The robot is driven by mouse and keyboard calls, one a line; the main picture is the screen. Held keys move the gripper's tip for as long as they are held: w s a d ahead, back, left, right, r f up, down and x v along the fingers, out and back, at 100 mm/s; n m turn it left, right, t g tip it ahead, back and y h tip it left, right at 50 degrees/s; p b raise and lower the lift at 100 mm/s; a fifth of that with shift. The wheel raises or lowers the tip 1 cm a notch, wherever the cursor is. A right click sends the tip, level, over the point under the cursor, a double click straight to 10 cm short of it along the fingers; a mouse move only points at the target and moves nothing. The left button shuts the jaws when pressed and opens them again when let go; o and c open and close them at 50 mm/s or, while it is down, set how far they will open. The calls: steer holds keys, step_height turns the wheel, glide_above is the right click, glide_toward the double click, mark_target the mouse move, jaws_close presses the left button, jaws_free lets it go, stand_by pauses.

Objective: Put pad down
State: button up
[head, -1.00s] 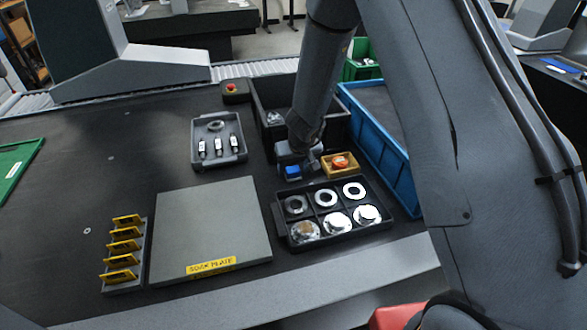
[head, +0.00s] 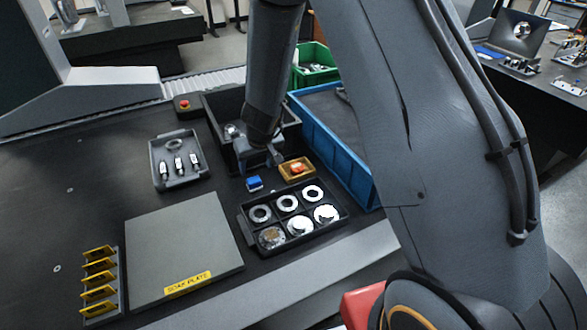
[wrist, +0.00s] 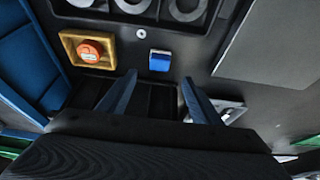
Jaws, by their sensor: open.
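The small blue pad (head: 254,183) with a pale edge lies on the dark table, between the yellow tray and the grey soak plate (head: 185,245). It also shows in the wrist view (wrist: 160,60), just beyond my fingertips and between their lines. My gripper (head: 262,159) is open and empty behind the pad, apart from it. In the wrist view both fingers (wrist: 158,80) stand spread, with nothing between them. The yellow tray (head: 283,173) holds an orange round piece (head: 297,168).
A black tray of rings and shiny round parts (head: 246,222) lies in front. A black bin (head: 210,105) stands behind my gripper and a blue bin (head: 330,140) to the right. A tray with small parts (head: 157,160) is at left. Bare table lies far left.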

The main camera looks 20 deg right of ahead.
steer(key=s+d+r+g, duration=0.1)
steer(key=s+d+r, duration=0.3)
steer(key=s, duration=0.4)
steer(key=s+d+r+m, duration=0.1)
steer(key=s+d+r, duration=0.3)
steer(key=s+r, duration=0.2)
steer(key=s+d+r+m+g+h, duration=0.1)
steer(key=s+d+r, duration=0.3)
steer(key=s, duration=0.6)
steer(key=shift+s+d+r+g, duration=0.2)
steer(key=shift+s+r+g, duration=0.15)
steer(key=shift+r, duration=0.3)
step_height(320, 180, down, 2)
steer(key=shift+f+b, duration=0.2)
steer(key=shift+b, duration=0.85)
steer(key=shift+o, duration=0.3)
